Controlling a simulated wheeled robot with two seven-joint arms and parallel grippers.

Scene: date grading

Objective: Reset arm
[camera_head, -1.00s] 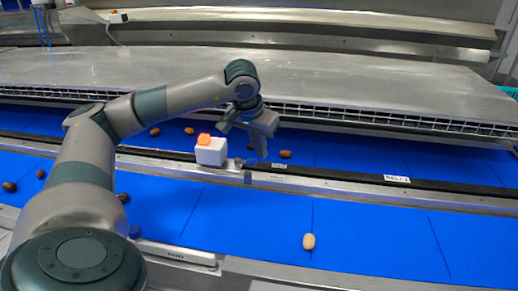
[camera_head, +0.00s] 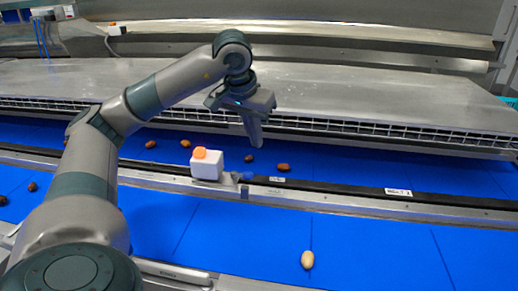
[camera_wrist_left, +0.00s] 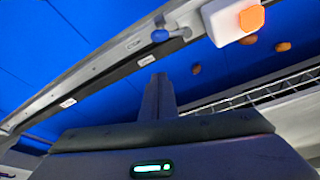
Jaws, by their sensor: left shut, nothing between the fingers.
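My left arm comes in from the left in the head view. Its gripper (camera_head: 255,138) points down above the far blue belt, with its fingers together and nothing between them. In the left wrist view the shut fingers (camera_wrist_left: 157,98) stand out over the blue belt. The gripper is above and to the right of a white box with an orange button (camera_head: 207,170) and apart from it. My right gripper is not in view.
Brown dates, such as one (camera_head: 283,167), lie on the far blue belt (camera_head: 345,170). A pale date (camera_head: 307,260) lies on the near blue belt (camera_head: 380,245). A metal rail (camera_head: 350,193) divides the belts. A steel cover (camera_head: 360,95) with a wire-mesh edge lies behind.

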